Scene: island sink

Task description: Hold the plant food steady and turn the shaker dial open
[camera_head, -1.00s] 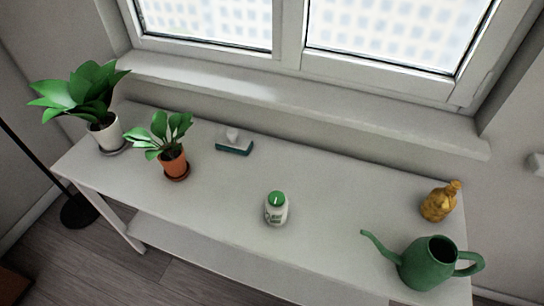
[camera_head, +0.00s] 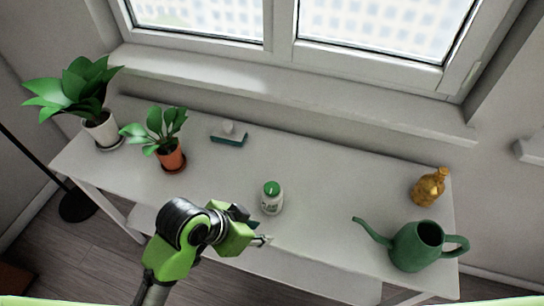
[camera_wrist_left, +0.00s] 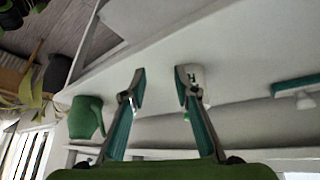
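The plant food (camera_head: 271,203) is a small white bottle with a green shaker dial (camera_head: 271,187) on top. It stands upright near the table's front edge in the head view. My left gripper (camera_head: 258,231) is just in front of it, at the front edge, apart from it. In the left wrist view my left gripper (camera_wrist_left: 162,88) has its two fingers spread with nothing between them. There the white bottle (camera_wrist_left: 197,72) shows partly behind the right-hand finger. My right gripper is in neither view.
A green watering can (camera_head: 416,246) and an amber bottle (camera_head: 429,188) stand at the right of the table (camera_head: 330,200). Two potted plants, one in a terracotta pot (camera_head: 172,158) and one in a white pot (camera_head: 103,131), stand at the left, near a teal-based object (camera_head: 228,138).

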